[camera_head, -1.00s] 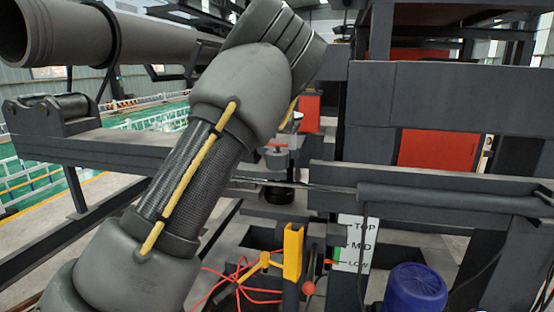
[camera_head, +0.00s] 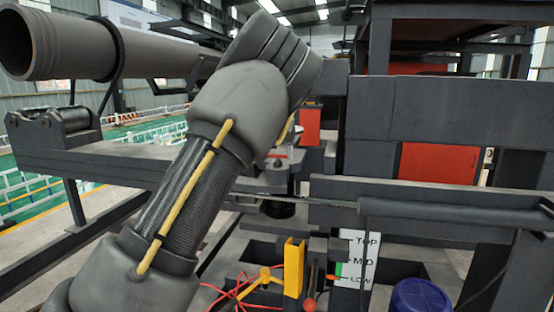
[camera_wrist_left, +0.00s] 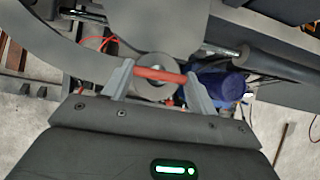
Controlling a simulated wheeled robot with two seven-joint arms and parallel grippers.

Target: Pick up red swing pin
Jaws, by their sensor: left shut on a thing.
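The red swing pin (camera_wrist_left: 160,75) shows in the left wrist view as a short red bar lying across the gap between my left gripper's fingers. My left gripper (camera_wrist_left: 158,82) is shut on it, one grey finger at each end. A round grey metal part (camera_wrist_left: 155,60) lies just behind the pin; I cannot tell how they are joined. In the head view my left arm rises from the lower left, and its wrist hides most of the gripper area. My right gripper is in neither view.
A blue drum-shaped object (camera_head: 418,297) stands at the lower right. A yellow bracket (camera_head: 293,268) and a TOP/MID/LOW sign (camera_head: 358,258) stand beside it. A dark horizontal bar (camera_head: 440,208) crosses at right. A large pipe (camera_head: 60,48) lies at upper left.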

